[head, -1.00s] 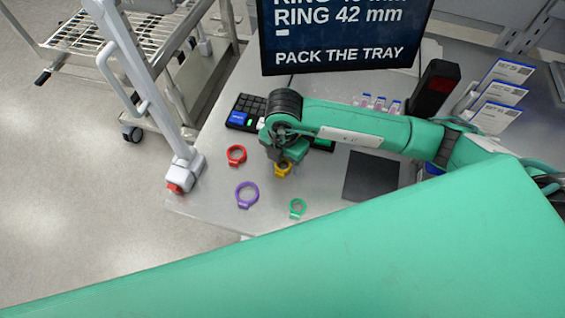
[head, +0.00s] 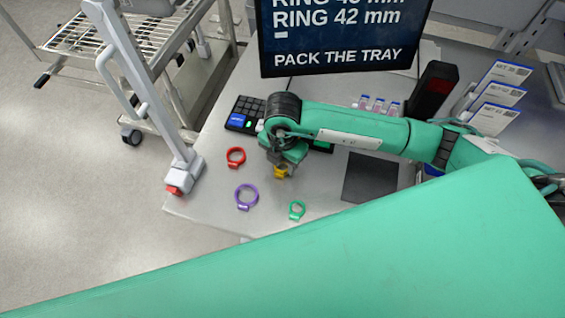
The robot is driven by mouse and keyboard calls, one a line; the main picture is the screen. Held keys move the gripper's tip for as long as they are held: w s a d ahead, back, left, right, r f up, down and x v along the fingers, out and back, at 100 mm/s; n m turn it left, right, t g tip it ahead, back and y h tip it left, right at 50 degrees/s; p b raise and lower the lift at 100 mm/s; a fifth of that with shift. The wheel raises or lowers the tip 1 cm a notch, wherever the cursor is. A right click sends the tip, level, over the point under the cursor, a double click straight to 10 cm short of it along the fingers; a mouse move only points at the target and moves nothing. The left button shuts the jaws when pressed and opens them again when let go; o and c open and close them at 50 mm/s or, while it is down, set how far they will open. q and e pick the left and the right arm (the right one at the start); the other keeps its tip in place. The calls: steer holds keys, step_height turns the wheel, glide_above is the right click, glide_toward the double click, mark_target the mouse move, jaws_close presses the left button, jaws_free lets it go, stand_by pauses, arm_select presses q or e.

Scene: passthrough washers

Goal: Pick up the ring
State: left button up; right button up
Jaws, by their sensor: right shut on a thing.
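A yellow ring (head: 281,172) is at my right gripper (head: 281,165), which points down over the table and is shut on it. Most of the ring is hidden by the gripper. Whether it is clear of the table top I cannot tell. A red ring (head: 236,164) lies to the left, a purple ring (head: 246,205) lies nearer the front edge, and a green ring (head: 297,218) lies to the right of the purple one. My left gripper is not in view.
A black keypad (head: 245,112) lies behind the rings on the grey table (head: 205,190). A monitor (head: 340,40) stands at the back. A dark square mat (head: 370,178) lies right of the gripper. Label cards (head: 498,95) stand far right. A wheeled cart (head: 150,60) stands left.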

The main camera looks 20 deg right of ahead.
step_height(320, 180, up, 19)
steer(key=b, duration=0.2)
steer(key=shift+r, duration=0.2)
